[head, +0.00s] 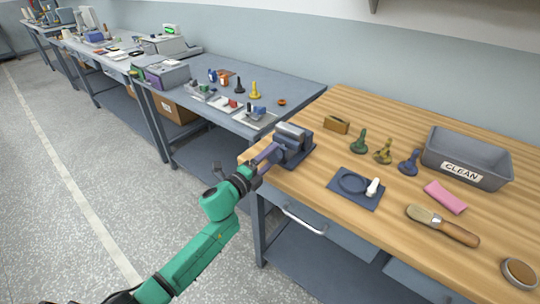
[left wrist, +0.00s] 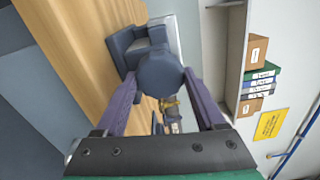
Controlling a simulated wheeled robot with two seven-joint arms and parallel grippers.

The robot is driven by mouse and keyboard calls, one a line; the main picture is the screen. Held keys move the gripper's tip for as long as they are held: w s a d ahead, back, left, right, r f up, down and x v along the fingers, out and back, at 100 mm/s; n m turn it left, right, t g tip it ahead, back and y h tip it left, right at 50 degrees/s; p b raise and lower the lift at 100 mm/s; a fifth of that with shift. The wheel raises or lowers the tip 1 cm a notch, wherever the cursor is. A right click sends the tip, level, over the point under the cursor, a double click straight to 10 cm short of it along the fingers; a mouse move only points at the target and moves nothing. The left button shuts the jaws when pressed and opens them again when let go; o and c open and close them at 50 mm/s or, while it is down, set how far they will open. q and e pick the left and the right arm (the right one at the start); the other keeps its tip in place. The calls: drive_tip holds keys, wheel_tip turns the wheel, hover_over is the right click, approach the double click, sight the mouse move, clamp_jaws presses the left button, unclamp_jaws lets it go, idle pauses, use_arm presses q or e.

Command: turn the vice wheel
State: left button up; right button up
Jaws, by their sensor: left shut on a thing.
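The grey-blue vice (head: 294,137) stands at the left corner of the wooden workbench. My left gripper (head: 270,153) reaches it from the front left and its purple fingers are at the vice's near end. In the left wrist view the round dark wheel (left wrist: 161,80) sits between the two fingers (left wrist: 160,76), one on each side, and the vice body (left wrist: 137,50) is behind it. The gripper is shut on the wheel. In the head view the gripper mostly hides the wheel. My right gripper is not in view.
The wooden bench (head: 310,190) also carries a brown block (head: 336,125), several coloured bobbin-like pieces, a blue mat (head: 368,201), a brush (head: 443,225), a pink cloth (head: 445,197) and a grey CLEAN tray (head: 430,150). A drawer handle (head: 304,221) juts out below the front edge.

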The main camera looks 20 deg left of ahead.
use_arm(q)
drive_tip(key=n+p, duration=0.2)
drive_tip(key=n, duration=0.3)
drive_tip(key=shift+r+n, duration=0.15)
drive_tip(key=shift+n, duration=0.15)
drive_tip(key=shift+n+p, duration=1.1)
drive_tip(key=shift+n, duration=1.2)
drive_tip(key=o, duration=1.3)
drive_tip(key=shift+o, duration=0.2)
drive_tip(key=b+v, duration=0.1)
drive_tip(key=v, duration=1.3)
drive_tip(key=shift+s+b, duration=0.3)
drive_tip(key=shift+a, duration=0.1)
